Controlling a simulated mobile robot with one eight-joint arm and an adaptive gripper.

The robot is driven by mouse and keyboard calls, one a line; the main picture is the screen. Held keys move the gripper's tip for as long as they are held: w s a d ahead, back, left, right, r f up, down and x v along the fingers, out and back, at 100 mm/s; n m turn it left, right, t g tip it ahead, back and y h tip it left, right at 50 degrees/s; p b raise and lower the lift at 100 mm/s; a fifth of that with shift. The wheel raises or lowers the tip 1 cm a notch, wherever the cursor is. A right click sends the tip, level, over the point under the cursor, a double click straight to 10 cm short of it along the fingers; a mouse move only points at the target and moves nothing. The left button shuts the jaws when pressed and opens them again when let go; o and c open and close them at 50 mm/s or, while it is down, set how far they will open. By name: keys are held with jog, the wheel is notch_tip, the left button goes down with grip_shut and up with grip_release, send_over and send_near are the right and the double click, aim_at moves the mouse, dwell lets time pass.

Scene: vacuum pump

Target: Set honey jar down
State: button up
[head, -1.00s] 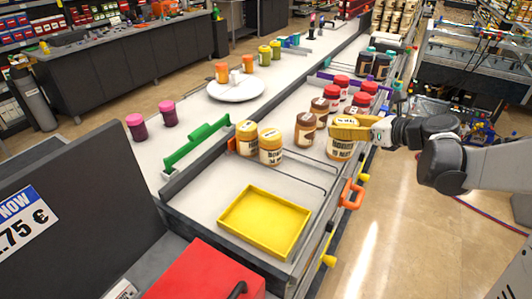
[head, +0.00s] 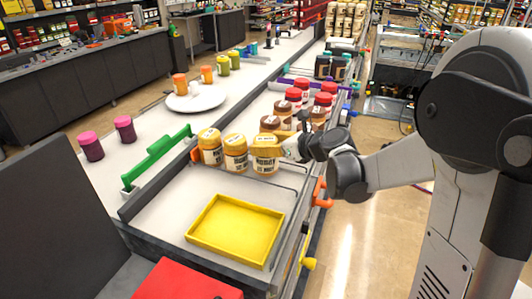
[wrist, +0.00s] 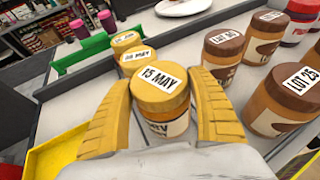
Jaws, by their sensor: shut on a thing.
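My gripper (wrist: 160,110) is shut on a honey jar (wrist: 160,88) with a yellow lid marked "15 MAY". In the head view the held honey jar (head: 265,158) is upright, at the right end of a row with two other yellow-lidded jars, (head: 210,147) and (head: 235,153). It looks close beside the nearer one; I cannot tell if they touch. The jar's base seems at or just above the counter surface, but contact is not clear. In the wrist view the two other jars stand just beyond it, partly overlapped.
A yellow tray (head: 237,230) lies in front on the white counter. Brown-lidded jars (head: 276,122) and red-lidded jars (head: 293,97) stand behind and right of the held jar. A green divider (head: 158,158) is at the left. Counter between jars and tray is clear.

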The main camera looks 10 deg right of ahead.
jog(key=shift+f+b, duration=0.3)
jog(key=shift+f, duration=0.85)
jog(key=shift+f, duration=0.2)
jog(key=o, duration=1.4)
jog(key=shift+r, duration=0.15)
